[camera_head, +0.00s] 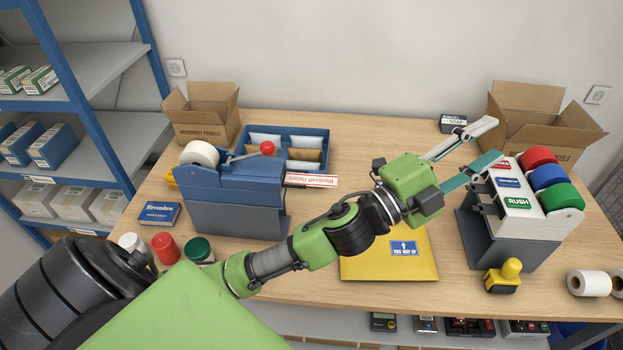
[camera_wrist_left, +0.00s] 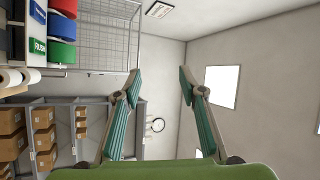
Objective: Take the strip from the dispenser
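A blue-and-grey dispenser (camera_head: 235,195) stands left of centre on the counter. It has a white roll and a lever with a red ball (camera_head: 267,147). A white strip with red print (camera_head: 311,180) sticks out from its right side. My left gripper (camera_head: 483,146) is open and empty, far to the right of that strip and above the counter. Its fingers point right, the nearer one overlapping the edge of a label dispenser (camera_head: 522,226) in the picture. In the left wrist view the open fingers (camera_wrist_left: 160,85) have only wall between them. My right gripper is not in view.
The label dispenser carries red, blue and green rolls (camera_head: 562,196). My left arm crosses above a yellow envelope (camera_head: 385,262) with a blue label. A yellow-handled stamp (camera_head: 503,277) and white rolls (camera_head: 588,283) are at front right. A blue tray (camera_head: 322,152) and open cartons (camera_head: 207,112) stand behind.

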